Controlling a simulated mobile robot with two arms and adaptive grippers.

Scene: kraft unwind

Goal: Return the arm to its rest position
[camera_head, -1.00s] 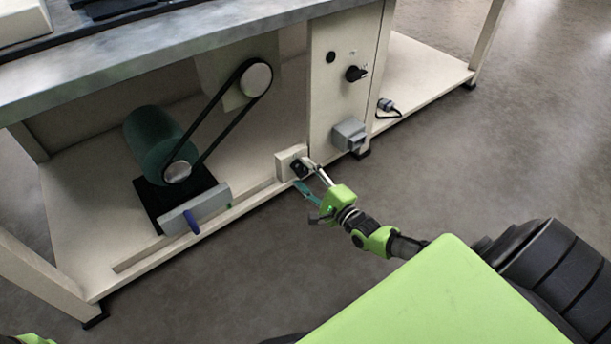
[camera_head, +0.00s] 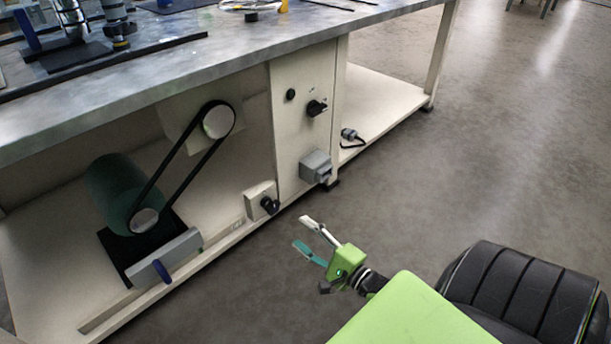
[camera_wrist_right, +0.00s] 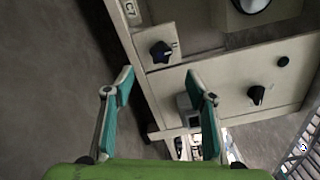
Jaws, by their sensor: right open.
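My right gripper (camera_head: 309,238) is open and empty in the head view, over the bare floor to the right of and below the small switch box (camera_head: 259,195) with a black knob. A gap of floor shows between its fingers and the bench. In the right wrist view its two teal-padded fingers (camera_wrist_right: 162,90) stand wide apart with nothing held between them. The switch box (camera_wrist_right: 176,54) shows there beyond the fingers, under a label reading C7. My left gripper is not in view.
The bench (camera_head: 180,78) fills the left side, with a green motor (camera_head: 112,190), a belt (camera_head: 180,165) and a blue-handled grey block (camera_head: 165,257) on its lower shelf. A panel with a black knob (camera_head: 316,108) and a grey box (camera_head: 315,166) stands right of them.

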